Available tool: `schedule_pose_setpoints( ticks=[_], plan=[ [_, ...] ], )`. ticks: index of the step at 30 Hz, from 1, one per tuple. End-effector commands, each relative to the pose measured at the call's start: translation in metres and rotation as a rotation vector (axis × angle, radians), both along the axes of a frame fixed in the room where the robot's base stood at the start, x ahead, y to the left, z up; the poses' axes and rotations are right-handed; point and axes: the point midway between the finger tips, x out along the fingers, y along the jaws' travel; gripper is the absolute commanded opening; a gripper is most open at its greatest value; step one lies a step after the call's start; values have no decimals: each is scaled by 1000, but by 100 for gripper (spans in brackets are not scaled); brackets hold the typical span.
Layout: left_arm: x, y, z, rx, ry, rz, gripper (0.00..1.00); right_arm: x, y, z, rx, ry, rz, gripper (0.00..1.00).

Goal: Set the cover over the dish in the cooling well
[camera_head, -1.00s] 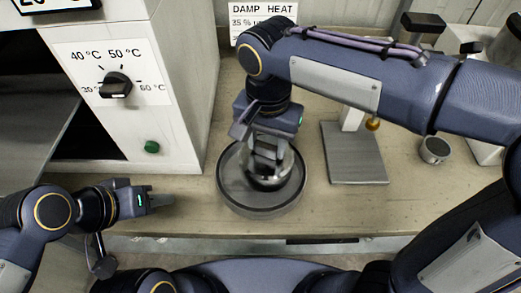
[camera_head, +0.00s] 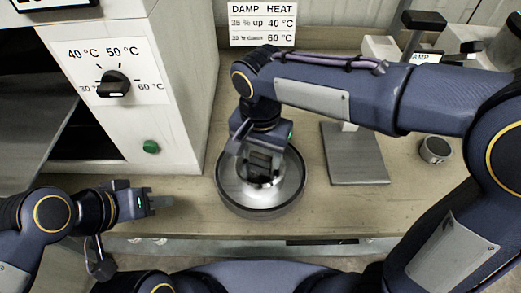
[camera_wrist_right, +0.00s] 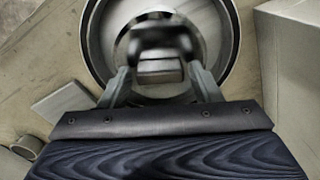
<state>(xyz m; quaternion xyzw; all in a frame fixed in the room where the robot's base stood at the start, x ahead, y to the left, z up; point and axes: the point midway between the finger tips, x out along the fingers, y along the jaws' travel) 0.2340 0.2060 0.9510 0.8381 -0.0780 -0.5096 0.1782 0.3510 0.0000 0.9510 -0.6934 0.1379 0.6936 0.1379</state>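A round grey metal pan, apparently the cooling well (camera_head: 296,190), stands on the bench below my right gripper; its rim also shows in the right wrist view (camera_wrist_right: 236,28). Inside it is a smaller round metal piece (camera_head: 268,182), which I cannot identify as dish or cover. My right gripper (camera_head: 262,168) points down over it. In the right wrist view, its fingers (camera_wrist_right: 160,78) flank a small grey block; a blurred dark shape lies beyond. I cannot tell whether they grip it. My left gripper (camera_head: 162,202) hovers empty at the bench's front left; its finger gap is unclear.
A white cabinet (camera_head: 178,110) with a dial (camera_head: 113,84) and green button (camera_head: 151,147) stands left. A grey plate stand (camera_head: 357,165) and small round cup (camera_head: 435,150) are right of the pan. Bare bench lies in front.

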Motion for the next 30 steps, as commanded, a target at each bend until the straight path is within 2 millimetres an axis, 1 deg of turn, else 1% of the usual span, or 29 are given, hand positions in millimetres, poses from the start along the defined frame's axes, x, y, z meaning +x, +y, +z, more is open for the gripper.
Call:
schedule_pose_setpoints(
  ticks=[1, 2, 9, 14, 17, 24, 27, 30],
  plan=[
    [0, 0, 0, 0, 0, 0, 36, 0, 0, 0, 0, 0, 0, 64],
    [0, 0, 0, 0, 0, 0, 36, 0, 0, 0, 0, 0, 0, 67],
    [0, 0, 0, 0, 0, 0, 36, 0, 0, 0, 0, 0, 0, 67],
    [0, 0, 4, 0, 0, 0, 36, 0, 0, 11, 1, -2, 0, 67],
    [0, 0, 6, 0, 0, 0, 36, 1, 1, 29, 3, -2, 0, 67],
    [0, 0, 14, 0, 0, 0, 36, 1, 1, 82, 4, -4, 0, 67],
    [0, 0, 16, 0, 0, 0, 36, 0, 1, 100, 3, -2, 0, 67],
    [0, 0, 18, 0, 0, 0, 36, 0, 1, 113, 1, -2, 1, 67]
  ],
)
